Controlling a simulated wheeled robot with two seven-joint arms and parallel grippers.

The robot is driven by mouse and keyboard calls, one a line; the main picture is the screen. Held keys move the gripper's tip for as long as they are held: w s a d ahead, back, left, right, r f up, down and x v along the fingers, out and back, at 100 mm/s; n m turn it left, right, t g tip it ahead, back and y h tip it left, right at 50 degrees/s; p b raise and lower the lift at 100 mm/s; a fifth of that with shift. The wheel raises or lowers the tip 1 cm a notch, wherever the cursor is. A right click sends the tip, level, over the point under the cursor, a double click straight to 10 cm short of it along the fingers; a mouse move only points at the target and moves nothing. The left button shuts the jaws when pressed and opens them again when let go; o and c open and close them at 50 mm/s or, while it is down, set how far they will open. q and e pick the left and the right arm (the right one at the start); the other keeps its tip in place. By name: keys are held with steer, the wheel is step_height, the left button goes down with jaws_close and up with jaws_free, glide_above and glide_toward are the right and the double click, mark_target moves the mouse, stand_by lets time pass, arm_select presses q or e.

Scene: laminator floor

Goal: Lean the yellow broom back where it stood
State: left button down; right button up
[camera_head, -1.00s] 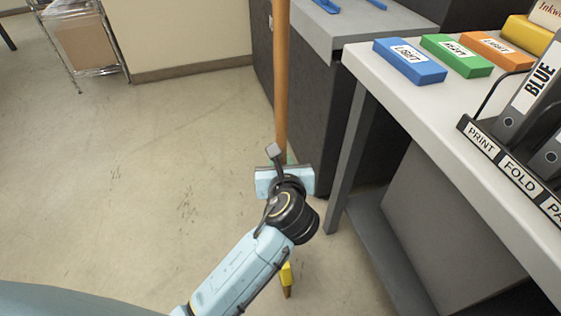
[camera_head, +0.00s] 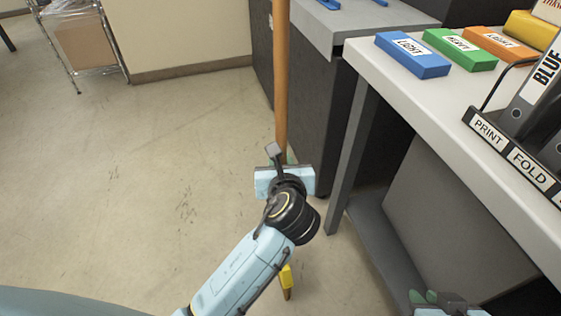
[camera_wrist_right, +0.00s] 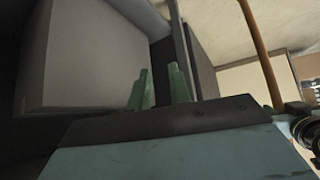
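The broom's long orange-brown handle (camera_head: 281,80) stands nearly upright in the head view, in front of the dark cabinet's edge. A yellow piece (camera_head: 287,278) at its lower end shows below my left wrist; the rest of the lower end is hidden by my arm. My left gripper (camera_head: 284,162) is at the handle and appears shut on it; its fingers are mostly hidden. The handle also shows at upper right in the right wrist view (camera_wrist_right: 259,45). My right gripper (camera_head: 436,297) is at the bottom right, beside the table's underside. Its green fingers are apart and empty in the wrist view (camera_wrist_right: 160,85).
A white table (camera_head: 400,105) with blue, green and orange labelled blocks and a binder rack (camera_head: 515,155) stands at right. A dark cabinet (camera_head: 310,120) is behind the broom. A wire cart (camera_head: 85,45) stands far left. Floor (camera_head: 120,180) at left is clear.

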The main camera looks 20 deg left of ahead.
arm_select(q)
steer(key=shift+f+b, duration=0.2)
steer(key=shift+b, duration=0.2)
arm_select(e)
steer(key=shift+w+a+r+t+y, duration=0.15)
steer(key=shift+w+a+r+t, duration=0.15)
steer(key=shift+w+r+t, duration=0.3)
steer(key=shift+w+a+r+t+y, duration=0.15)
steer(key=shift+w+a+r+t, duration=0.2)
steer(key=shift+r, duration=0.3)
arm_select(q)
steer(key=shift+f, duration=0.15)
arm_select(e)
steer(key=shift+d, duration=0.1)
